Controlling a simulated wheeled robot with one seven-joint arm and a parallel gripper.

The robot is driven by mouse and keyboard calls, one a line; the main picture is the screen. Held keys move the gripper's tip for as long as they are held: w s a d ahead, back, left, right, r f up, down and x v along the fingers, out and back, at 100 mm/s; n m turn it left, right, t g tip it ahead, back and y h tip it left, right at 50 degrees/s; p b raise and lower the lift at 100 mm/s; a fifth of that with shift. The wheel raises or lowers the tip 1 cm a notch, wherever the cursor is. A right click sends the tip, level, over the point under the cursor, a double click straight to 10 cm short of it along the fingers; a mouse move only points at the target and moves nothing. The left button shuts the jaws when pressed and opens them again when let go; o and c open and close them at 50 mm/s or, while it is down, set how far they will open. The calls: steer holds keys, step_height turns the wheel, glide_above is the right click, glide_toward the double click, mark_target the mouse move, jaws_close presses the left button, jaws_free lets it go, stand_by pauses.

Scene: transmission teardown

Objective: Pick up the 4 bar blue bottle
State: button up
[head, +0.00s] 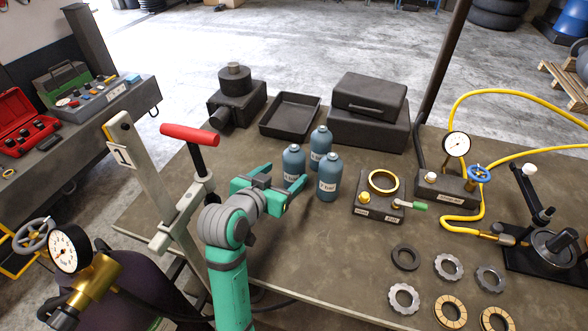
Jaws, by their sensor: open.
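My green gripper (286,175) is open and empty in front of the left bottle. One finger shows to its left and the other to its right, in front of its lower part. I cannot tell whether the fingers touch it.
A black tray (290,116) and a dark case (369,102) stand behind the bottles. A ring fixture (380,196) sits to their right, with several loose rings in front. A red-handled clamp (190,135) and a pressure gauge (70,249) stand left of my arm.

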steer(key=shift+d+x, duration=0.15)
steer(key=shift+x, duration=1.4)
steer(key=shift+d+x, duration=0.15)
steer(key=shift+x, duration=1.45)
steer(key=shift+s+r, duration=0.1)
steer(key=c, duration=1.2)
jaws_close()
steer(key=shift+d, duration=0.15)
